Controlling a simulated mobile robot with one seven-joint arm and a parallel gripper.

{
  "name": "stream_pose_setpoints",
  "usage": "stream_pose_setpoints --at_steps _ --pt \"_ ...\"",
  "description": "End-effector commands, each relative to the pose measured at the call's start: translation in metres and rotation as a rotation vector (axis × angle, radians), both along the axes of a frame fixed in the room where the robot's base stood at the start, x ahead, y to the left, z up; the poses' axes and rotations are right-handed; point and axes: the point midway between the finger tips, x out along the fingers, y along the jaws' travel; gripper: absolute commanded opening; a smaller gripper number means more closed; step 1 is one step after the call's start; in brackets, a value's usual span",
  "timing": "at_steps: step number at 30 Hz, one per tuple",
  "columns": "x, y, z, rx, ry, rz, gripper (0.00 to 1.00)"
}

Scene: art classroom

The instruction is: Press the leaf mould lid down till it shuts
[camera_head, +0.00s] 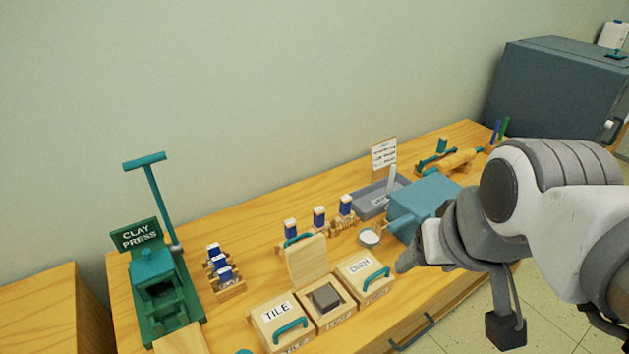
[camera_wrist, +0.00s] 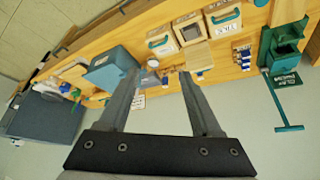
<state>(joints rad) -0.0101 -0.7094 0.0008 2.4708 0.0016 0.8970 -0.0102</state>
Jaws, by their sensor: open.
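Three wooden mould boxes stand side by side at the table's front edge. The middle one, which I take for the leaf mould (camera_head: 327,318), has its lid (camera_head: 307,262) standing upright at the back and a dark grey block inside; its front label is hard to read. The open mould (camera_wrist: 187,28) and its raised lid (camera_wrist: 198,55) also show in the wrist view. My gripper (camera_head: 408,262) is right of the boxes, apart from the lid. In the wrist view my gripper (camera_wrist: 158,82) has its fingers spread with nothing held between them.
The TILE box (camera_head: 271,318) and DISH box (camera_head: 367,274), both shut with teal handles, flank the middle mould. A green clay press (camera_head: 160,285) stands at left. A blue box (camera_head: 420,203) and grey tray (camera_head: 372,198) are behind my gripper. Several blue-and-white pieces stand behind the moulds.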

Motion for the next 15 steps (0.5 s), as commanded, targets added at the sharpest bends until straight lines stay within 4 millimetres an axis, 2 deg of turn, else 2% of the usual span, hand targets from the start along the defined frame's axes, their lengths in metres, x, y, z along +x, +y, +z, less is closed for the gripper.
stream_pose_setpoints --at_steps 1,10,15 --pt "0.009 0.003 0.0 -0.002 0.011 0.017 0.54" --pt "0.089 0.034 -0.001 -0.027 0.077 0.157 0.0" --pt "0.138 0.058 -0.015 -0.041 0.115 0.243 0.0"
